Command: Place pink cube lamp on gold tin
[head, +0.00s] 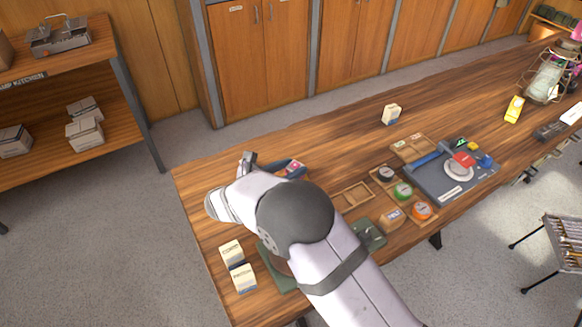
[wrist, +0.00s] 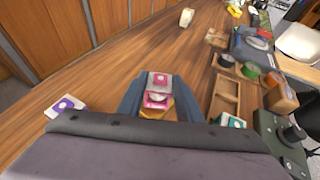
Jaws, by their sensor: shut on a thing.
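My gripper (wrist: 158,94) is shut on the pink cube lamp (wrist: 157,99), which shows between its two dark blue fingers in the wrist view. A gold-yellow edge, seemingly the gold tin (wrist: 169,110), shows just below and beside the pink lamp between the fingers. I cannot tell whether the lamp touches the tin. In the head view, my gripper (head: 290,168) is low over the left part of the table, partly behind my arm. Only a small pink-red patch shows at its fingers, and the tin is hidden there.
A white-and-purple item (wrist: 66,105) lies left of my gripper. A teal item (wrist: 230,120) and a wooden tray (wrist: 227,96) are to its right. A small cream box (head: 391,114) stands farther back. The wood between it and my gripper is clear.

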